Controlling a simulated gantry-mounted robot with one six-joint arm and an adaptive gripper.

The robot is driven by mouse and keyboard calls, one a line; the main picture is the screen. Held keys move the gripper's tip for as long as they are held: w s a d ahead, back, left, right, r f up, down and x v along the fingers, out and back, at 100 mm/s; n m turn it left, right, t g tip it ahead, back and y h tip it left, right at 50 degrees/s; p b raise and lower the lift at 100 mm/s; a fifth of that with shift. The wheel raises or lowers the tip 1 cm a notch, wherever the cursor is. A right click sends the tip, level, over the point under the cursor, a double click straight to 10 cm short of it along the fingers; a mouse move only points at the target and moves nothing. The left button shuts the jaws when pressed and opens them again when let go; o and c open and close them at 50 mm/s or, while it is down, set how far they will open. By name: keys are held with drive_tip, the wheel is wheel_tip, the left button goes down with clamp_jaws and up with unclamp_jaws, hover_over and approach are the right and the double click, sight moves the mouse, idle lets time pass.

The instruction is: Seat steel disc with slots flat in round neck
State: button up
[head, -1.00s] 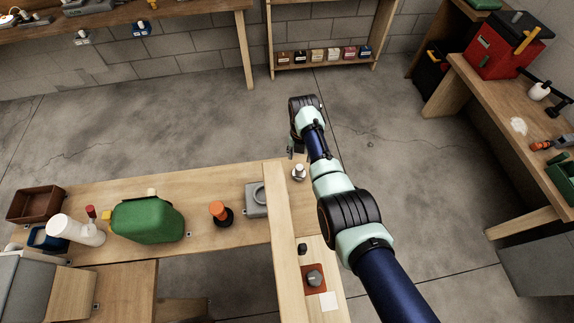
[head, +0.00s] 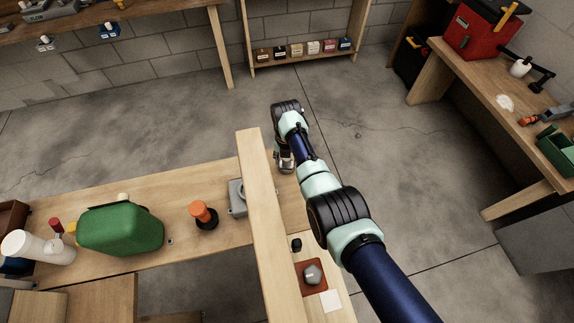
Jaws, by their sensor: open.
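My gripper (head: 286,166) is at the end of the arm, low over the far right part of the wooden bench. It is open, but its fingertips are small and dark here. Something pale and silvery shows at the gripper; I cannot tell whether it lies between the fingers or below them. A grey block (head: 236,198) with a round opening on top sits on the bench left of the gripper. I cannot make out the slotted steel disc for sure.
A wooden beam (head: 262,215) stands between the grey block and my arm. An orange-topped black tool (head: 203,214), a green jerrycan (head: 120,230) and a white bottle (head: 35,247) stand farther left. A reddish pad (head: 311,278) with a grey knob lies near the front.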

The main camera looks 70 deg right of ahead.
drive_tip(key=shift+c, duration=0.2)
clamp_jaws()
drive_tip(key=shift+r, duration=0.1)
drive_tip(key=shift+r, duration=0.1)
drive_tip(key=shift+r+p, duration=0.9)
drive_tip(key=shift+p, duration=0.1)
drive_tip(key=shift+r+p, duration=2.4)
drive_tip(key=shift+r, duration=0.05)
